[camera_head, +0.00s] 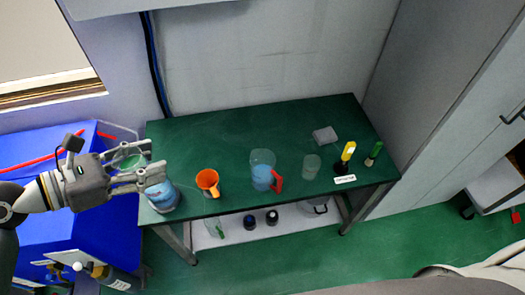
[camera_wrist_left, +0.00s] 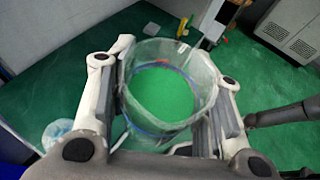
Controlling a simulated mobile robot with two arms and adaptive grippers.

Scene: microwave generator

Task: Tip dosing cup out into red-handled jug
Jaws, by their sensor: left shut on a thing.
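My left gripper (camera_head: 145,170) is shut on a clear cup (camera_head: 128,162), which I take to be the dosing cup. It is held over the left end of the table. In the left wrist view the cup (camera_wrist_left: 205,92) sits between both fingers of the gripper (camera_wrist_left: 165,95), and bright green shows inside it, seemingly its contents. The red-handled jug (camera_head: 262,168) stands upright near the table's middle, apart from the gripper and to its right. It is clear, holds blue liquid, and its red handle faces front right. My right gripper is not in view.
A clear vessel with blue liquid (camera_head: 162,197) stands just below the gripper at the table's left edge. An orange jug (camera_head: 207,179) stands between the gripper and the red-handled jug. An empty clear beaker (camera_head: 311,166), a yellow-topped item (camera_head: 347,152) and a green-topped item (camera_head: 375,150) stand further right.

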